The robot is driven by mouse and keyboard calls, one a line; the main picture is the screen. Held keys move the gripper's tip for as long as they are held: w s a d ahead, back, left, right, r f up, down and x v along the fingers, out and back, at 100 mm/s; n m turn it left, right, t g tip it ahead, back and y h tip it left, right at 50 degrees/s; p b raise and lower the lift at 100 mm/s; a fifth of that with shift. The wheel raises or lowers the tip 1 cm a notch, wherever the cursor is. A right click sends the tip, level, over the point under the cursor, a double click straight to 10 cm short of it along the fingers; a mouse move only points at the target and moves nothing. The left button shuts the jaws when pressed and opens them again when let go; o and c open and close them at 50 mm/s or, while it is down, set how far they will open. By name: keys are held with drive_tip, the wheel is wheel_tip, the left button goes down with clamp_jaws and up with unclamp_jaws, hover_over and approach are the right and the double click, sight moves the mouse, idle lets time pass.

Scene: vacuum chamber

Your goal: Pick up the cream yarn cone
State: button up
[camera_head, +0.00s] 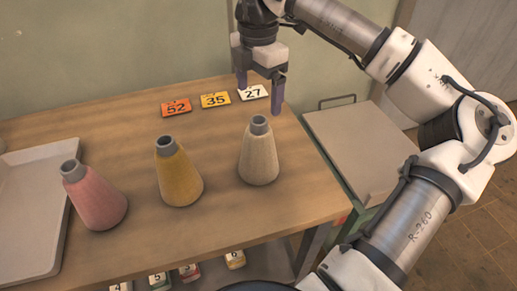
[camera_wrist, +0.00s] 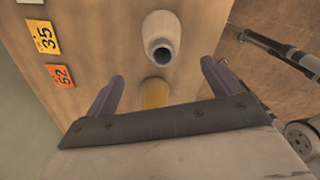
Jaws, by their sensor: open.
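The cream yarn cone (camera_head: 259,158) stands upright on the wooden table, rightmost of three cones, with a grey collar at its top. My gripper (camera_head: 261,97) is open and empty, above and a little behind the cream cone, fingers pointing down and apart from it. In the wrist view the cream cone (camera_wrist: 160,27) shows near the top, ahead of the space between my fingers (camera_wrist: 160,90). A mustard cone (camera_head: 179,177) stands to its left and a pink cone (camera_head: 96,199) farther left.
Number cards 52 (camera_head: 176,107), 35 (camera_head: 215,100) and 27 (camera_head: 253,92) lie at the back of the table (camera_head: 225,222). A pale tray (camera_head: 30,220) is at the left. A lidded box (camera_head: 362,140) stands beyond the right edge. Small numbered items sit below.

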sight(259, 129)
drive_tip(key=f+p, duration=0.1)
drive_tip(key=f, duration=0.3)
drive_tip(key=f+p, duration=0.2)
drive_tip(key=f, duration=0.3)
drive_tip(key=shift+s+f, duration=0.2)
drive_tip(key=shift+f, duration=0.65)
drive_tip(key=c, duration=1.7)
drive_tip(key=shift+c, duration=0.2)
drive_tip(key=shift+r, duration=0.1)
